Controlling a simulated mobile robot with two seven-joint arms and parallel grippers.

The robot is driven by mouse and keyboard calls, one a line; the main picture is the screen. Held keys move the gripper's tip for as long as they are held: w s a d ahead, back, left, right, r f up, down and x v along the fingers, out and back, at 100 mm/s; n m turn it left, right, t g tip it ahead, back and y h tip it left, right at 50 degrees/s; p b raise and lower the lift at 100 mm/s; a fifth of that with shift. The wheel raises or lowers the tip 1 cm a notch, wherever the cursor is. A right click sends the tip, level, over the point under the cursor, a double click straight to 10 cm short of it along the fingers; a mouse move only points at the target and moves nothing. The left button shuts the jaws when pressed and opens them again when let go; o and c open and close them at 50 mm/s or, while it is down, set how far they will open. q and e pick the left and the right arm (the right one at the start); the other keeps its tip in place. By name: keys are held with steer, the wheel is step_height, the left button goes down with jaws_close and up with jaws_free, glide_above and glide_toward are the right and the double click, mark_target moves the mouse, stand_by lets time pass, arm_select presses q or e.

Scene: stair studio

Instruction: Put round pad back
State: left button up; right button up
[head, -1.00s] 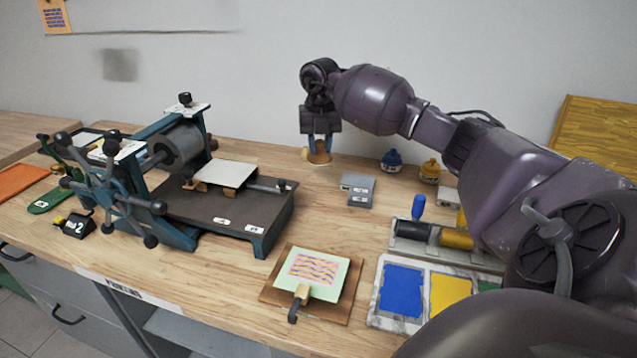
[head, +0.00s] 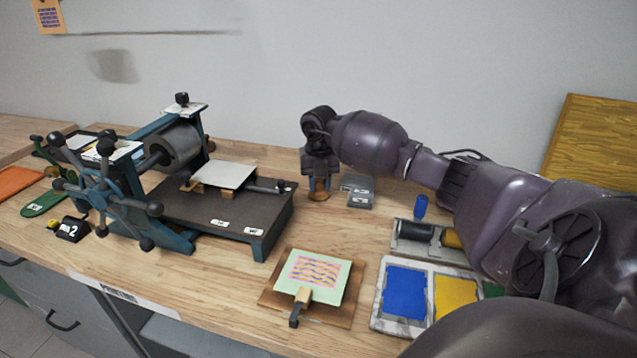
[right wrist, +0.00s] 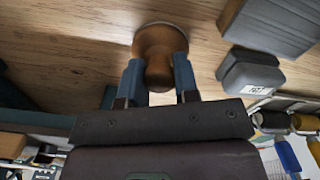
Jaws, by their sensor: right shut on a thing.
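The round pad (head: 319,188), a brown wooden piece with a rounded knob and a wider round base, is at the back middle of the workbench. My right gripper (head: 319,178) is shut on its knob from above. In the right wrist view the pad (right wrist: 160,40) sits between the two blue fingers of the gripper (right wrist: 158,80), its base towards the wooden bench top. I cannot tell whether the base touches the bench. My left gripper is not in view.
A small grey block (head: 359,191) stands just right of the pad. The press (head: 225,215) is to the left. A green printed sheet on a board (head: 317,274) lies in front. The ink slab (head: 377,305) and roller rack (head: 398,240) are at right.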

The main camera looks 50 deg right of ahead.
mark_target(319, 180)
steer(key=shift+r, duration=0.1)
steer(key=o, duration=0.8)
steer(key=shift+f, duration=0.2)
steer(key=shift+o, duration=0.2)
steer(key=shift+r, duration=0.1)
steer(key=shift+r, duration=0.2)
step_height(319, 180, up, 12)
steer(key=p, duration=0.1)
steer(key=shift+f, duration=0.1)
